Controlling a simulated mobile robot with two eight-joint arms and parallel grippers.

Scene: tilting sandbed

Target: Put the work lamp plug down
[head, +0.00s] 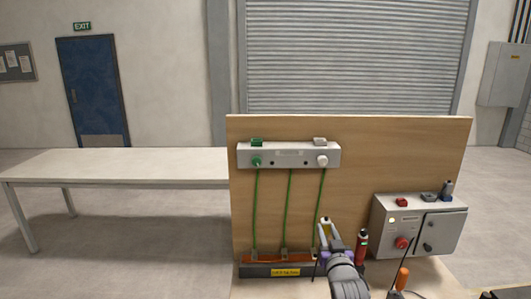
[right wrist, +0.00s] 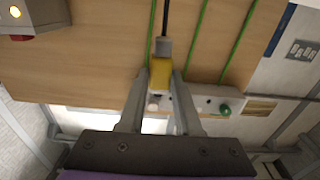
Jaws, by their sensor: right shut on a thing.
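A yellow plug (right wrist: 160,75) with a grey end and a black cable is held between the two fingers of my right gripper (right wrist: 161,88) in the right wrist view. In the head view the plug shows as a small yellow patch (head: 327,230) at my right gripper (head: 328,234), in front of the lower part of the wooden board (head: 390,150). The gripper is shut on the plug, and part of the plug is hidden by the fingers. I cannot read a label on it. My left gripper is not in view.
A grey socket strip (head: 289,156) on the board has green cords running down to a dark trough (head: 258,270) with a yellow label. A grey control box (head: 419,226) stands right of my gripper. A bare white table (head: 110,165) is left.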

